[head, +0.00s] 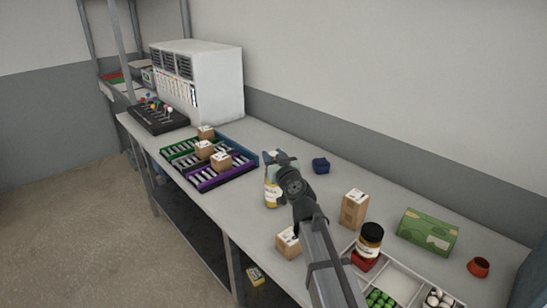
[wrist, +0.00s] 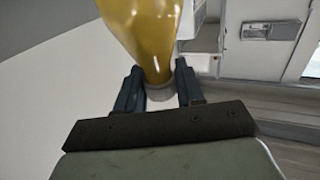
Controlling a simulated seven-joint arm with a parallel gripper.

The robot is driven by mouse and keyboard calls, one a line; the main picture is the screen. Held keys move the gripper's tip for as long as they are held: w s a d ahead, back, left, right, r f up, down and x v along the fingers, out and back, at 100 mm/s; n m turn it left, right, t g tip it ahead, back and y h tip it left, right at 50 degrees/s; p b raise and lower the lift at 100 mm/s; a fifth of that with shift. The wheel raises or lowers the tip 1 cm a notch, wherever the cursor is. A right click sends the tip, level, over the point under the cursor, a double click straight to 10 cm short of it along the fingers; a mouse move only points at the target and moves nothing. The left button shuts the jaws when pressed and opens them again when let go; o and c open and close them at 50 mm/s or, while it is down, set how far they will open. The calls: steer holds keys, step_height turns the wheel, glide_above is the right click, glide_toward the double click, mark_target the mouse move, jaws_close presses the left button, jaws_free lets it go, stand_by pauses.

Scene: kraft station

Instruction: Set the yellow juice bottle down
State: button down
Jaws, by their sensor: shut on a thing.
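The yellow juice bottle (head: 271,192) is over the near edge side of the grey table, just left of my arm in the head view. My gripper (head: 272,160) is at its top and partly hides it. In the wrist view the bottle's yellow body (wrist: 145,30) narrows to a neck and pale cap between the two fingers of my gripper (wrist: 159,75). The gripper is shut on the neck. I cannot tell whether the bottle's base touches the table.
The grey table (head: 330,208) has free room around the bottle. Coloured trays (head: 222,180) with small boxes stand left. A dark blue object (head: 320,165) lies behind. A cardboard box (head: 355,208), jar (head: 370,240), green box (head: 428,232) and divided tray (head: 405,285) stand right.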

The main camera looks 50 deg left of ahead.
steer(key=shift+f, duration=0.1)
steer(key=c, duration=0.7)
jaws_free()
steer(key=v, duration=1.2)
